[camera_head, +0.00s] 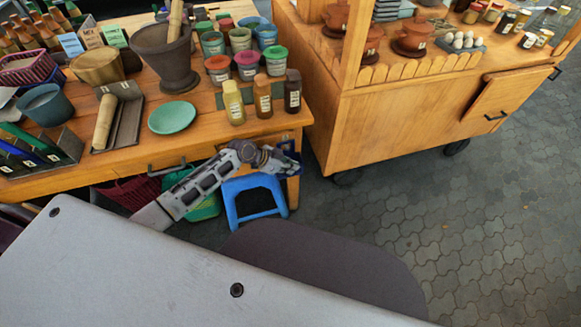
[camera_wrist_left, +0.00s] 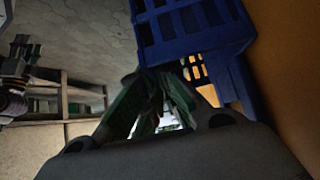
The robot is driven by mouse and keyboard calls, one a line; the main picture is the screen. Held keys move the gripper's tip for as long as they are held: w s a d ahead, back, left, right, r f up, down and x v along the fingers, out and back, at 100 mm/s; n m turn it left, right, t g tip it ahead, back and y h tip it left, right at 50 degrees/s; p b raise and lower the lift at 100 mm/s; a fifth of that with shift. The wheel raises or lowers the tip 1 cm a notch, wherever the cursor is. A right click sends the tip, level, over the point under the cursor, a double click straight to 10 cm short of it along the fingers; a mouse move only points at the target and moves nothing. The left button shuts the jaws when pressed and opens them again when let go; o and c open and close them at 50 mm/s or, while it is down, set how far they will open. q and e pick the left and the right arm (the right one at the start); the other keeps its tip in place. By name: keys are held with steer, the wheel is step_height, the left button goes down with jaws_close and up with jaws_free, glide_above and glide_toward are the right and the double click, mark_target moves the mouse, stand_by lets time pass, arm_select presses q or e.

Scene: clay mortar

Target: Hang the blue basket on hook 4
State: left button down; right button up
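In the left wrist view the slotted blue wall of the basket (camera_wrist_left: 192,32) is close above and to the right of my fingers (camera_wrist_left: 157,95). The fingertips overlap its lower edge there, in shadow. I cannot tell whether they grip it. No hook or number 4 can be made out. My right gripper is in neither view.
A green basket (camera_head: 208,208) and a dark red basket (camera_head: 134,192) are under the table's front edge (camera_head: 60,184), left of the blue one. Jars, bottles and a mortar (camera_head: 163,55) crowd the tabletop. A wooden cart (camera_head: 400,120) stands to the right, beside open paving (camera_head: 480,220).

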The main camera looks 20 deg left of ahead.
arm_select(q)
steer(key=c, duration=1.7)
jaws_free()
steer(key=shift+o, duration=0.7)
steer(key=shift+v, duration=1.9)
steer(key=v, duration=0.4)
steer(key=shift+a, duration=0.3)
steer(key=shift+d, duration=0.15)
